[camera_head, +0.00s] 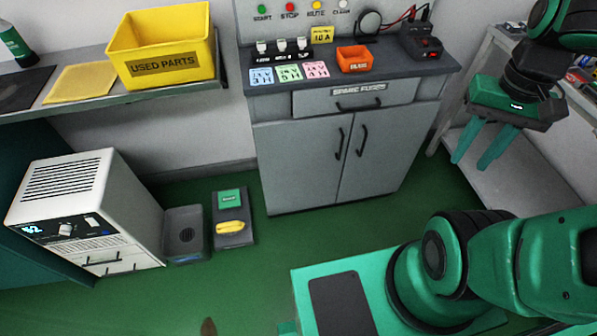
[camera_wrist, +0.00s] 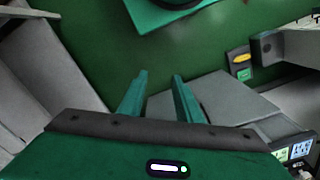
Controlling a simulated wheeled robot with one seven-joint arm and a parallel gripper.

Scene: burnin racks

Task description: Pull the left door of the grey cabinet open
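The grey cabinet (camera_head: 262,112) stands against the back wall in the head view. Its left door (camera_head: 297,170) and right door (camera_head: 379,155) are both shut, each with a dark curved handle near the middle seam. The left door's handle (camera_head: 339,144) is in plain view. My gripper (camera_head: 473,165) hangs to the right of the cabinet, well apart from the handle, with its fingers pointing down. Its two green fingers are apart and empty; the wrist view shows a gap between them (camera_wrist: 158,80).
A drawer (camera_head: 354,98) labelled for spare fuses sits above the doors. A grey shelf unit (camera_head: 520,165) is at right. The green floor before the cabinet is largely clear.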

